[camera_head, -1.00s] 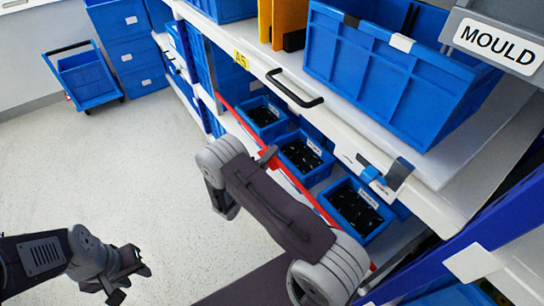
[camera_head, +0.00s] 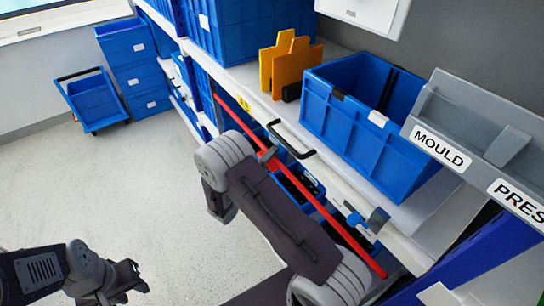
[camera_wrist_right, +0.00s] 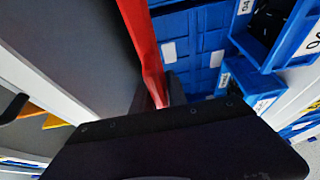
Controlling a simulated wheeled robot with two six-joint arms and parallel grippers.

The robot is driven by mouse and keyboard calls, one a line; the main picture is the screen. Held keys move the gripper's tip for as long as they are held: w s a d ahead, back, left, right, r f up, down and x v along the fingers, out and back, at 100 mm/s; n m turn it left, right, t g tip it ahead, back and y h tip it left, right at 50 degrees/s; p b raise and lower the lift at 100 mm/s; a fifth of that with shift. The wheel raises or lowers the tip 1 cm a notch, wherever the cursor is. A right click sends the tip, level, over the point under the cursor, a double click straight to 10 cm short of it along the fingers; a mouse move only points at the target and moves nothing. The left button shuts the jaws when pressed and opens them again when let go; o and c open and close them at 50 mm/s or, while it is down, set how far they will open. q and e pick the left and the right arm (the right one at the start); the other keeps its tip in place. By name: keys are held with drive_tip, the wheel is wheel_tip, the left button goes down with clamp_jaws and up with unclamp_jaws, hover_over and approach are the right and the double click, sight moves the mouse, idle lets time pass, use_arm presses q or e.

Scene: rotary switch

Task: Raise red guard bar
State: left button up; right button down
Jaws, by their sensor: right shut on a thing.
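The red guard bar (camera_head: 320,207) runs slantwise along the front of the shelving in the head view, just below the upper shelf edge. It also shows in the right wrist view (camera_wrist_right: 141,45), running down to the gripper. My right gripper (camera_head: 268,155) is shut on the bar towards its far end; its fingertips are partly hidden by my wrist. My right forearm covers part of the space in front of the bar. My left gripper (camera_head: 125,281) hangs empty over the floor at lower left, and its finger gap is unclear.
A black handle (camera_head: 291,140) sticks out from the shelf edge close above the bar. Blue bins (camera_head: 300,185) with black parts stand behind the bar. A large blue crate (camera_head: 350,125) stands on the shelf. A blue trolley (camera_head: 92,103) is far left; the floor between is clear.

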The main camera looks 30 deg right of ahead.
drive_tip(key=shift+r, duration=0.3)
drive_tip(key=c, duration=1.5)
unclamp_jaws()
drive_tip(key=shift+a, duration=0.1)
drive_tip(key=v, duration=0.9)
